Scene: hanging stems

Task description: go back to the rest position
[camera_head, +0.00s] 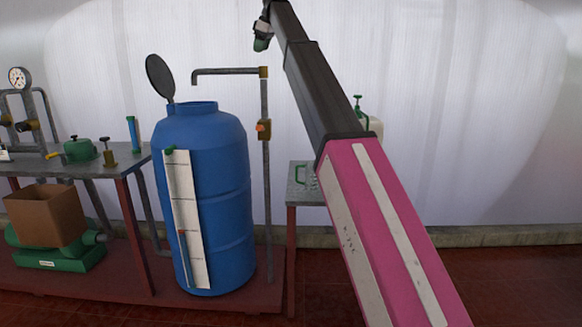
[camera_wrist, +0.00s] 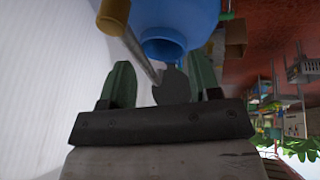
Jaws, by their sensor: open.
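My gripper (camera_wrist: 165,88) is open, its two green fingers apart, and nothing shows gripped between them. In the head view my gripper (camera_head: 262,38) is small at the top, at the end of my raised arm, above the pipe outlet. The blue barrel (camera_head: 222,190) stands below and to the left of it, with its dark round lid (camera_head: 159,77) tipped up. In the wrist view the barrel (camera_wrist: 185,15) is at the top, with the lid (camera_wrist: 172,88) seen beyond the fingers.
A standpipe (camera_head: 265,165) with a bent spout and an orange valve (camera_head: 263,128) rises beside the barrel. A bench (camera_head: 20,165) with a gauge (camera_head: 18,78) is at left, a cardboard box (camera_head: 45,214) below. A small table (camera_head: 300,195) stands behind my arm. Red floor is open at lower right.

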